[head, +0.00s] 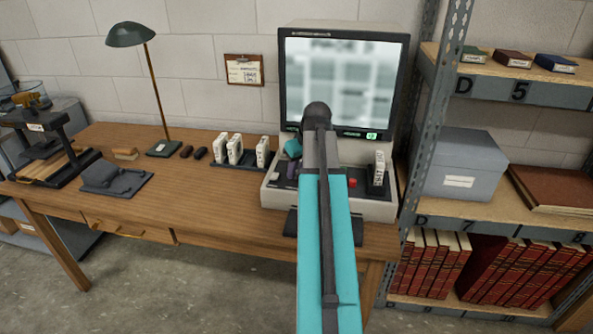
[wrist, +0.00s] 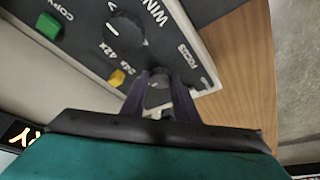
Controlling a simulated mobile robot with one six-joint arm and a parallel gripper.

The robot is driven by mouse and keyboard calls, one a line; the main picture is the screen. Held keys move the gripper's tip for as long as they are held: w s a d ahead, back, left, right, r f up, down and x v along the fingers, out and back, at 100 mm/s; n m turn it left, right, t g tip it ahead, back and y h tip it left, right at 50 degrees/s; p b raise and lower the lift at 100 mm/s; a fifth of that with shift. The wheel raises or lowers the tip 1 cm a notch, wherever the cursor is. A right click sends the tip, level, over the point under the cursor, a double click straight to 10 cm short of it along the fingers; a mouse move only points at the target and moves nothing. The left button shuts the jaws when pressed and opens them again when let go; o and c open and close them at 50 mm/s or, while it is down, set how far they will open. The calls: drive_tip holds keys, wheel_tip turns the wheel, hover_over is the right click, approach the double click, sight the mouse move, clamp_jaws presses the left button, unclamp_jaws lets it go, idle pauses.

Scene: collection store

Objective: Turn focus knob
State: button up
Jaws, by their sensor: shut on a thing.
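The microfilm-style reader (head: 385,208) stands at the right end of the wooden desk. Its lit screen (head: 342,85) shows a blurred page with a heading that seems to read "PAGE 3". In the wrist view my gripper (wrist: 161,84) has its two purple fingers on either side of the small dark focus knob (wrist: 158,80), shut on it, beside the printed word FOCUS. The knob's lower part is hidden by the fingers and gripper body. In the head view my arm covers the middle of the reader's front.
The wrist view shows a larger dark knob (wrist: 127,28), a yellow control (wrist: 117,78) and a green COPY button (wrist: 48,25) close by. White boxes (head: 235,149) and a lamp (head: 131,34) stand on the desk. Metal shelving (head: 428,120) rises close to the reader's right.

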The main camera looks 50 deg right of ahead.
drive_tip(key=shift+a+m+p, duration=0.1)
drive_tip(key=shift+m+p, duration=0.3)
drive_tip(key=shift+m, duration=0.1)
drive_tip(key=m+h+p, duration=0.1)
drive_tip(key=m+p, duration=0.1)
drive_tip(key=m, duration=0.1)
drive_tip(key=shift+r+g, duration=0.15)
drive_tip(key=shift+g, duration=0.25)
drive_tip(key=shift+w+a+m+g+h+p, duration=0.15)
drive_tip(key=shift+m+h+p, duration=0.25)
drive_tip(key=shift+m, duration=0.5)
drive_tip(key=shift+d+m+g+h+p, duration=0.1)
drive_tip(key=shift+m+g+h+p, duration=0.3)
drive_tip(key=shift+m, duration=0.5)
drive_tip(key=o, duration=1)
drive_tip(key=shift+o, duration=0.2)
